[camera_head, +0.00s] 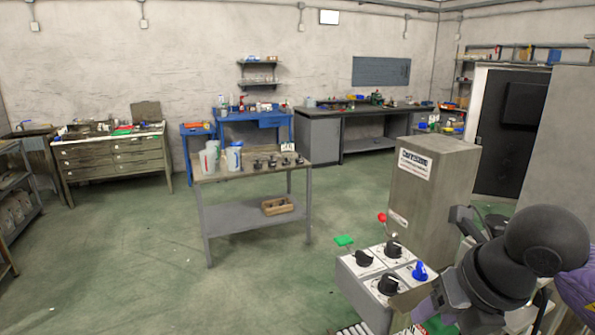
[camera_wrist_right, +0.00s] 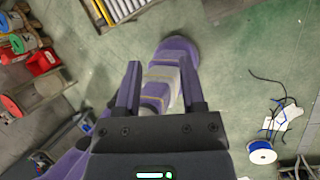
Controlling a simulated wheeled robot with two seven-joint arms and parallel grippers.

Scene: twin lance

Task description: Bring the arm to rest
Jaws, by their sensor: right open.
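My right arm (camera_head: 505,265) comes in at the lower right of the head view, its dark rounded links bent in front of a control box. Its fingertips are hard to make out there. In the right wrist view my right gripper (camera_wrist_right: 162,82) is open, with two purple-and-dark fingers spread apart. Nothing is held between them. Beyond the fingers a purple and grey banded shape, which looks like part of my own body, stands over the green floor. My left gripper is not in view.
A control box (camera_head: 365,287) with knobs and a red-tipped lever stands close to my right arm. A tall grey cabinet (camera_head: 433,195) is behind it. A metal table (camera_head: 250,175) with jugs stands mid-room. A blue-wound spool (camera_wrist_right: 262,152) and cables lie on the floor.

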